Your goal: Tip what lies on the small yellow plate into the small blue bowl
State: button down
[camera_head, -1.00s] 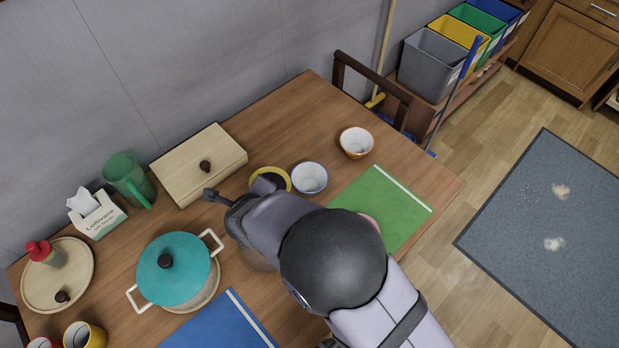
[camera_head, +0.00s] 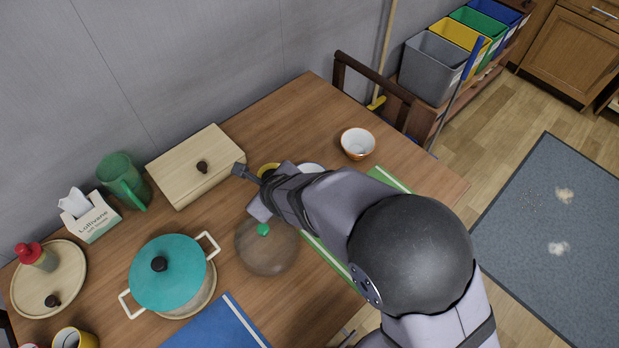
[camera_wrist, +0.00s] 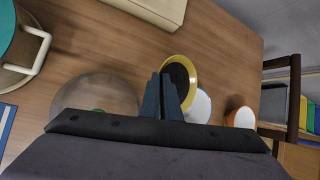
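The small yellow plate (camera_wrist: 191,67) has a yellow rim and a dark middle in the wrist view. I cannot tell what lies on it. In the head view only a bit of its rim (camera_head: 267,168) shows behind my arm. The small blue bowl (camera_wrist: 202,104), white with a blue rim, stands just beside the plate, partly hidden by my gripper. Its rim (camera_head: 311,166) also shows in the head view. My gripper (camera_wrist: 159,77) has its two dark fingers close together, seemingly with nothing between them. They overlap the plate's left edge in the wrist view; contact is unclear.
A clear domed lid (camera_head: 265,252) with a green knob sits near my gripper. A wooden box (camera_head: 190,160) stands left of the plate, a teal pot (camera_head: 165,280) further left. An orange-rimmed bowl (camera_head: 357,145) is to the right. A green mat (camera_head: 333,262) lies under my arm.

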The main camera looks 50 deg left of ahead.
jog(key=shift+w+d+r+m+g+y, duration=0.25)
jog(key=shift+w+r+g, duration=0.2)
jog(key=shift+w, duration=0.3)
jog(key=shift+w+d+r+m+g+y, duration=0.15)
jog(key=shift+w+d+r+g, duration=0.2)
jog(key=shift+w, duration=0.4)
jog(key=shift+w+d+r+m+g+y+p, duration=0.2)
jog(key=shift+w+r+g+p, duration=0.15)
jog(key=shift+w, duration=0.3)
jog(key=shift+w+d+r+m+g+y+p, duration=0.1)
jog(key=shift+w+r+m+g+p, duration=0.15)
jog(key=shift+w+r+g, duration=0.3)
jog(key=shift+w+d+r+m+g+y+p, duration=0.1)
jog(key=shift+w+m+g+y+p, duration=0.1)
jog(key=shift+w+g+p, duration=0.15)
jog(key=shift+w+d+r+m+g+y+p, duration=0.1)
jog(key=shift+w+g+y+p, duration=0.15)
jog(key=shift+g, duration=0.2)
jog(key=shift+s+a+f+n+t+h+b, duration=0.25)
jog(key=shift+s+f+n+t+h+b, duration=0.3)
jog(key=shift+s+t+b, duration=0.4)
jog(key=s+a+f+n+t+h+p, duration=0.2)
jog(key=s+a+f+t+p, duration=0.1)
jog(key=s, duration=0.6)
jog(key=shift+s+f+n+t+p, duration=0.25)
jog(key=shift+f+t+p, duration=0.55)
jog(key=shift+t+p, duration=0.75)
